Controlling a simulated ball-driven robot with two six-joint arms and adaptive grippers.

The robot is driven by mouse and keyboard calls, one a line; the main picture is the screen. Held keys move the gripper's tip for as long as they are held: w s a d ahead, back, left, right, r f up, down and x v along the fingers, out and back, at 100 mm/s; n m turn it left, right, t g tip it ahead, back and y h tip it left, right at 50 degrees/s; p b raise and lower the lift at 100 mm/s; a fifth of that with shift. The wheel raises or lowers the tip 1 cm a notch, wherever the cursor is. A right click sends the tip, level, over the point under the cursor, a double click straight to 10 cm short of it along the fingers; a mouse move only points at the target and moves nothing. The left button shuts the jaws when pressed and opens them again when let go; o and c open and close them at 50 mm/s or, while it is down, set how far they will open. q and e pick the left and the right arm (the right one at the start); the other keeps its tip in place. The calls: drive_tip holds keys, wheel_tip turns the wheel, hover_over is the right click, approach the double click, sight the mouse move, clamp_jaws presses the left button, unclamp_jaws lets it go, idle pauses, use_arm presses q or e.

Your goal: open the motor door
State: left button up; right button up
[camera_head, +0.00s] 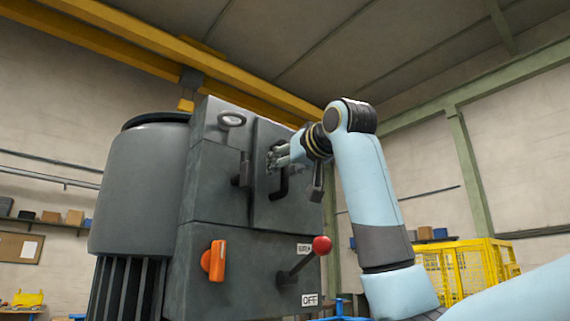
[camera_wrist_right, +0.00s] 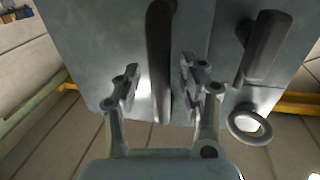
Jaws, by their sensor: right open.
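The motor is a large grey machine with a rounded body (camera_head: 140,190) and a boxy housing. The motor door (camera_head: 300,210) is a grey panel on the housing's right side and looks closed. It carries a dark bar handle (camera_head: 284,185), which also shows in the right wrist view (camera_wrist_right: 160,45). My right gripper (camera_head: 274,158) is at the upper part of this handle. In the right wrist view its fingers (camera_wrist_right: 160,85) are spread on both sides of the bar, with gaps visible. My left gripper is not in view.
A dark latch lever (camera_head: 242,170) and a grey ring (camera_head: 231,119) sit left of the door. Below are an orange handle (camera_head: 215,260) and a red-knobbed lever (camera_head: 321,245) near an OFF label. A yellow cage (camera_head: 465,265) stands behind at right.

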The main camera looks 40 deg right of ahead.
clamp_jaws()
drive_tip(key=shift+d+f, duration=0.1)
idle(0.6)
